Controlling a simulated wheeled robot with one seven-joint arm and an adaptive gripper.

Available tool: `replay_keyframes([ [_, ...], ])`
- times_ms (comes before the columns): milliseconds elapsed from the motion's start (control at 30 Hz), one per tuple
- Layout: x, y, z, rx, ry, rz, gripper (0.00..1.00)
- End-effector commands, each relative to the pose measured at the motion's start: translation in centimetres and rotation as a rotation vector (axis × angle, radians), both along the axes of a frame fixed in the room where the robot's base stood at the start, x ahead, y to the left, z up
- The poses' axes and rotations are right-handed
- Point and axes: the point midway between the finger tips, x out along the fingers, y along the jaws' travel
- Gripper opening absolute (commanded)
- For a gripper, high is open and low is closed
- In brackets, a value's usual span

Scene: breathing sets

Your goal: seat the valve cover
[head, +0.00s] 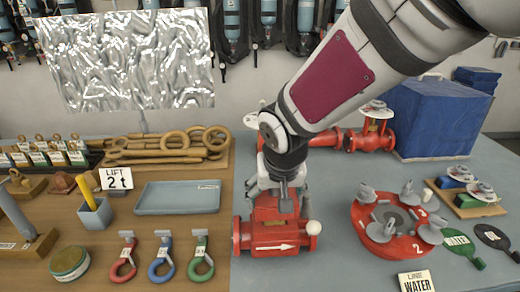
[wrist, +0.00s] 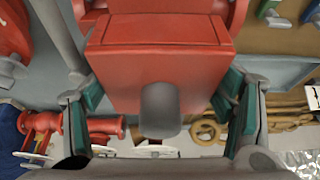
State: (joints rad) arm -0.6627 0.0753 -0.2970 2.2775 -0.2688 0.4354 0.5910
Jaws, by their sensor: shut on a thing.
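The red valve body (head: 277,241) with a white arrow on its front stands on the grey bench at the picture's middle. My gripper (head: 277,184) is above it, pointing down. It is shut on the red valve cover (head: 278,208), which is directly over the body; whether the two touch or a gap is left I cannot tell. In the wrist view the cover (wrist: 155,65) is a red block with a grey rounded knob (wrist: 159,108) in front. The green-padded fingers of my gripper (wrist: 159,95) are on either side of it.
A red round stand (head: 375,250) with several grey handled parts is at right. Behind are a red pipe valve (head: 375,135) and a blue covered box (head: 430,118). Bare bench shows between valve and stand.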

Motion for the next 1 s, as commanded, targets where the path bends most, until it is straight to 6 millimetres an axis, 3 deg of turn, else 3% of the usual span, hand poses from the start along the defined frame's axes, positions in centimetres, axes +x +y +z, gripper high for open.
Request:
replay_keyframes([
  [1000, 0.0, 0.0, -2.3, 0.0, 0.0, 0.0, 0.38],
])
